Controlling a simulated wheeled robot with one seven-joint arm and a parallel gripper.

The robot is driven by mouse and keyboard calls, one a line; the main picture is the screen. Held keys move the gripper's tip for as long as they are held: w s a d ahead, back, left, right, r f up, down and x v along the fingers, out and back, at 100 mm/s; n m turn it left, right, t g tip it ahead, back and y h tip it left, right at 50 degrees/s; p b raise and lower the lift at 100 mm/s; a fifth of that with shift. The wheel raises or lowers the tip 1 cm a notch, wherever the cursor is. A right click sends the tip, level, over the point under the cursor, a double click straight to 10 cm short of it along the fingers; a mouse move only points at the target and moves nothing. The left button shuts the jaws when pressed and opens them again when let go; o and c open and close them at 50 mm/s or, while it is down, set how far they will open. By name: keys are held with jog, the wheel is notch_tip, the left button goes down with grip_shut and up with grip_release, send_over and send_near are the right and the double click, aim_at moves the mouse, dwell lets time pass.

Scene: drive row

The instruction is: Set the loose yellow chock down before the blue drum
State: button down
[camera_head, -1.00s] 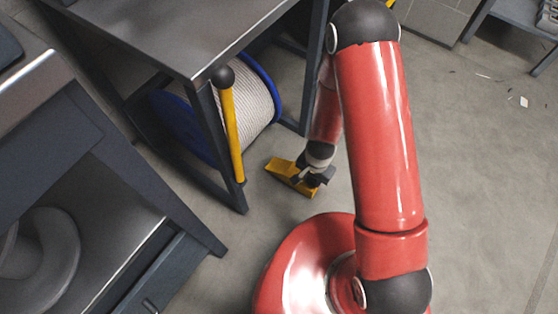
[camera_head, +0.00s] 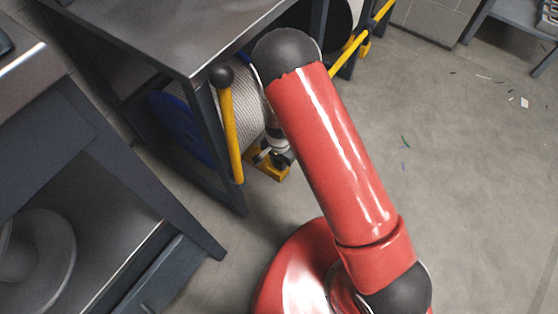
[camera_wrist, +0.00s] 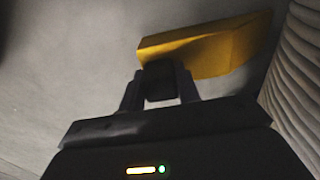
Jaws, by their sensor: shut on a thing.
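The blue drum (camera_head: 183,128) lies on its side under the bench, with blue flanges and pale rope (camera_head: 243,112) wound on it. My gripper (camera_head: 274,156) is shut on the yellow chock (camera_head: 268,173) low down, close in front of the rope side of the drum. In the wrist view the chock (camera_wrist: 210,45) sits in the fingertips (camera_wrist: 160,82), with the ribbed rope (camera_wrist: 295,75) close at its right. I cannot tell whether the chock touches the floor or the drum. My arm hides part of the drum.
A yellow lever with a black knob (camera_head: 231,130) stands by the bench leg (camera_head: 212,140), left of my gripper. The dark bench top (camera_head: 170,30) overhangs the drum. Another yellow bar (camera_head: 350,48) slants at the back. The floor at right is mostly clear, with small scraps.

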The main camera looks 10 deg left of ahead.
jog(key=shift+a, duration=0.1)
jog(key=shift+f, duration=0.1)
jog(key=c, duration=1)
grip_release()
notch_tip(320, 180, up, 12)
jog(key=p, duration=0.3)
jog(key=shift+r, duration=0.2)
jog(key=shift+r, duration=0.1)
